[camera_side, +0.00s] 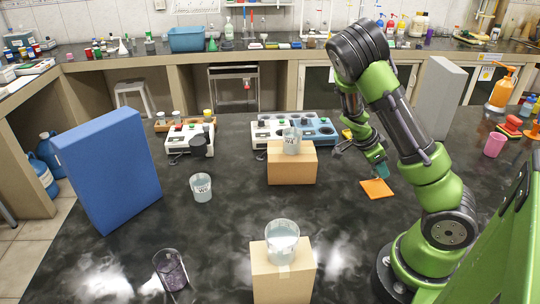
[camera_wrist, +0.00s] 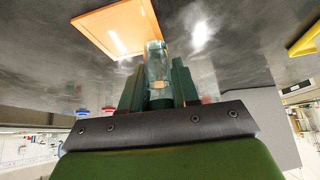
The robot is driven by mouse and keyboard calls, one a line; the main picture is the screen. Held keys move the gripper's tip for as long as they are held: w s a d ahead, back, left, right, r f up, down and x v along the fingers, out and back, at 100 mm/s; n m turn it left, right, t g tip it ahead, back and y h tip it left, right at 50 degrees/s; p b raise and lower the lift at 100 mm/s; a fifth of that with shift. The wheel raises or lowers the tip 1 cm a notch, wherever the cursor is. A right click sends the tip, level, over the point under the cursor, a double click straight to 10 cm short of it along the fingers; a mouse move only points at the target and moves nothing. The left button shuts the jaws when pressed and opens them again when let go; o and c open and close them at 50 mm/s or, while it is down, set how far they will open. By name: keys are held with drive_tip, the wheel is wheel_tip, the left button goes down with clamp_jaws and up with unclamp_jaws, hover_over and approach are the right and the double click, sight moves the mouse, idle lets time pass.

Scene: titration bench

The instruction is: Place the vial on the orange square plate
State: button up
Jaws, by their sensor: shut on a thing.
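The orange square plate (camera_side: 376,188) lies flat on the dark bench, left of my arm's base in the side view. It also shows at the top of the wrist view (camera_wrist: 108,27). My gripper (camera_side: 376,166) is just above and behind the plate in the side view. In the wrist view its dark green fingers (camera_wrist: 159,90) are shut on a clear glass vial (camera_wrist: 157,66). The vial's far end overlaps the plate's edge in that picture. I cannot tell whether the vial touches the plate. In the side view the vial is too small to make out clearly.
Beakers stand on the bench (camera_side: 201,187), on the back cardboard box (camera_side: 292,141) and on the front box (camera_side: 282,239). A dark glass (camera_side: 171,270) stands front left. A blue panel (camera_side: 108,168) and grey panel (camera_side: 437,97) stand upright. Hotplate devices (camera_side: 293,128) sit behind.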

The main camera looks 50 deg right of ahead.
drive_tip(key=shift+f, duration=0.7)
drive_tip(key=shift+f, duration=0.15)
drive_tip(key=o, duration=1)
